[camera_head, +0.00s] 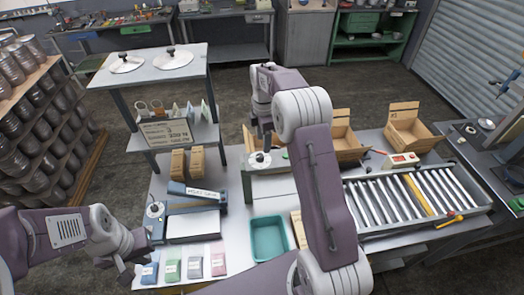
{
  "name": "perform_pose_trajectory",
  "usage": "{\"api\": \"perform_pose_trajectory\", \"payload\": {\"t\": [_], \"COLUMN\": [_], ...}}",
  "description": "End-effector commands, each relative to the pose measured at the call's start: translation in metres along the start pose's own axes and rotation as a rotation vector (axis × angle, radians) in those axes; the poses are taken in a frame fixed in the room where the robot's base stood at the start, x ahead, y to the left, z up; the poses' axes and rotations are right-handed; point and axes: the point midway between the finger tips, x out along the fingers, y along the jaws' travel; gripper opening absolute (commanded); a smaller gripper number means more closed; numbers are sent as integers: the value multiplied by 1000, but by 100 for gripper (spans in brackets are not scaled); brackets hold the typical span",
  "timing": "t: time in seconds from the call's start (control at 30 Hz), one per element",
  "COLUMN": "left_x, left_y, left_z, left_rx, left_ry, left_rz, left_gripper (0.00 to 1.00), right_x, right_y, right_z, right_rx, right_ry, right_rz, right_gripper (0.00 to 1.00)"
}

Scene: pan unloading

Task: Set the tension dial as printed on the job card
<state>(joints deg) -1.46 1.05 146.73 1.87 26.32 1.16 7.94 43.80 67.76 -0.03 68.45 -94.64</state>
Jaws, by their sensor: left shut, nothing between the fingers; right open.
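A round dial with a dark centre (155,210) sits at the left end of a dark blue device with a printed label (197,193), on the white table. A second round part with a dark knob (261,158) tops a grey unit in the middle of the table. I cannot tell which is the tension dial, and no setting is readable. A printed card (165,133) is on the small shelf, its text too small to read. My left gripper (127,276) is shut and empty, beside the blue packet at the table's front left. My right gripper (267,142) points down just above the knobbed part, open, its fingers partly hidden.
Several coloured packets (195,267) lie along the front edge. A teal tray (268,238) stands at front centre. A roller conveyor (400,199) and open cardboard boxes (411,127) are at right. A shelf with two lids (150,63) rises at back left.

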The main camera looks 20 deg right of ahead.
Motion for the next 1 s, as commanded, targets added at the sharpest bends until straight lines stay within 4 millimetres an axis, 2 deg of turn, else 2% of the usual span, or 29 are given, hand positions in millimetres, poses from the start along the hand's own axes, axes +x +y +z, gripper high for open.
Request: {"api": "perform_pose_trajectory", "payload": {"t": [0.2,0.4,0.7,0.73,0.9,1.0], "left_x": [-28,-42,-41,-41,-41,-41], "left_y": [0,1,1,1,1,1], "left_z": [-3,-5,-5,-5,-5,-5], "left_rx": [0,-1,0,0,0,-1], "left_ry": [1,1,1,1,1,1], "left_rz": [0,0,0,0,0,0], "left_gripper": [0,0,0,0,0,0], "right_x": [40,71,80,80,80,80], "right_y": [-2,-1,0,0,0,0], "right_z": [-1,-1,-1,-1,-1,-1], "right_rx": [-1,0,-1,-1,-1,-1], "right_ry": [1,1,0,0,1,1], "right_rz": [-8,-3,1,1,1,2], "right_gripper": [50,50,50,48,0,0]}}
